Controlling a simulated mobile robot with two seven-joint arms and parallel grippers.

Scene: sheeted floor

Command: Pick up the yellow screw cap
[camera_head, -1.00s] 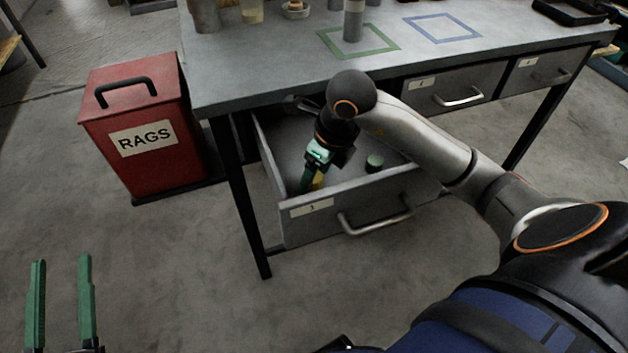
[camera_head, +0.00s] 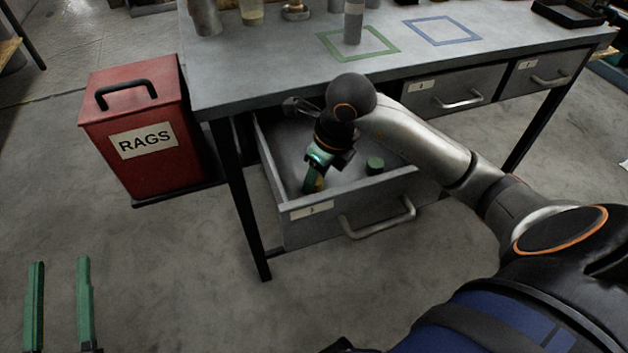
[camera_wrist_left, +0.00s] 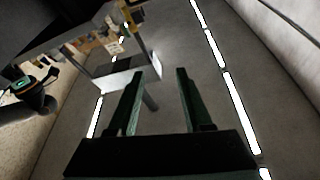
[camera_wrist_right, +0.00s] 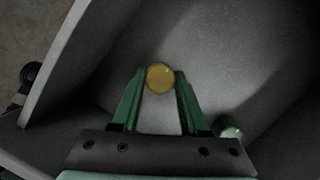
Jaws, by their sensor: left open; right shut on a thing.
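The yellow screw cap (camera_wrist_right: 160,78) is round and sits between the fingertips of my right gripper (camera_wrist_right: 160,84) in the right wrist view. The right gripper is shut on it, inside the open drawer (camera_head: 365,200). I cannot tell whether the cap touches the drawer floor. My left gripper (camera_head: 60,264) is open and empty over the floor at the left, and its spread fingers (camera_wrist_left: 158,75) show in the left wrist view.
A green cap (camera_head: 375,165) lies in the drawer to the right of my right gripper; it also shows in the right wrist view (camera_wrist_right: 229,129). The drawer's front and side walls surround the gripper. The workbench top (camera_head: 260,70) overhangs behind. A red RAGS bin (camera_head: 150,170) stands left.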

